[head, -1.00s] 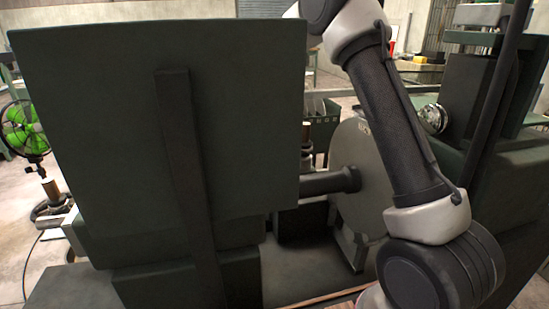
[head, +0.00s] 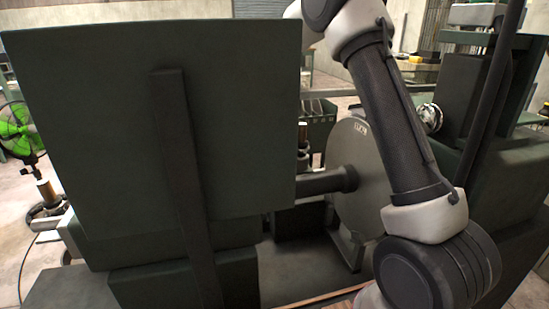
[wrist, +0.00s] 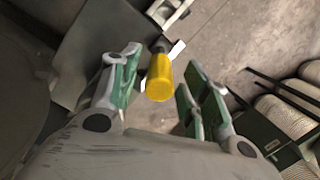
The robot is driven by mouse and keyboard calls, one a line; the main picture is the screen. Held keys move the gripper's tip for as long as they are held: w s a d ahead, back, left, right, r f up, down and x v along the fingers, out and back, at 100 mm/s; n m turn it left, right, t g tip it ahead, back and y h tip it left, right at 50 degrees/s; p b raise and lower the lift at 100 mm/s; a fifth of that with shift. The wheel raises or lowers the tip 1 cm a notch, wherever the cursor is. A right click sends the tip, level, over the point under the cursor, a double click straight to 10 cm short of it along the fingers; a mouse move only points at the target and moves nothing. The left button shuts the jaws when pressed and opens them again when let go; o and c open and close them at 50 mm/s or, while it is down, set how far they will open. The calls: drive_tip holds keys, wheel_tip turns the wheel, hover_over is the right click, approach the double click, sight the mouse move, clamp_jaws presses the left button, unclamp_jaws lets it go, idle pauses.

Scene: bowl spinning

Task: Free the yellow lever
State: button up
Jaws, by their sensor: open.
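In the wrist view the yellow lever (wrist: 159,77) shows as a yellow cylindrical grip on a dark rod. It appears between the two fingers of my gripper (wrist: 158,82), with visible gaps on both sides. The fingers are open and neither appears to touch the lever. How deep the lever sits between the fingertips I cannot tell. In the head view neither the lever nor my gripper is seen; only my arm shows at the right.
A large dark green panel (head: 240,120) fills the left of the head view. A grey disc (head: 357,165) on a dark shaft (head: 322,182) stands right of it, partly behind my arm. A green fan (head: 17,130) is at the far left. A dark green crate (wrist: 262,135) shows lower right in the wrist view.

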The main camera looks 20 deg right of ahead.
drive_tip(key=r, duration=0.3)
drive_tip(key=d+r, duration=0.1)
drive_tip(key=r, duration=0.6)
drive_tip(key=shift+s+d+r, duration=0.15)
drive_tip(key=shift+d+r, duration=0.05)
drive_tip(key=shift+d, duration=0.05)
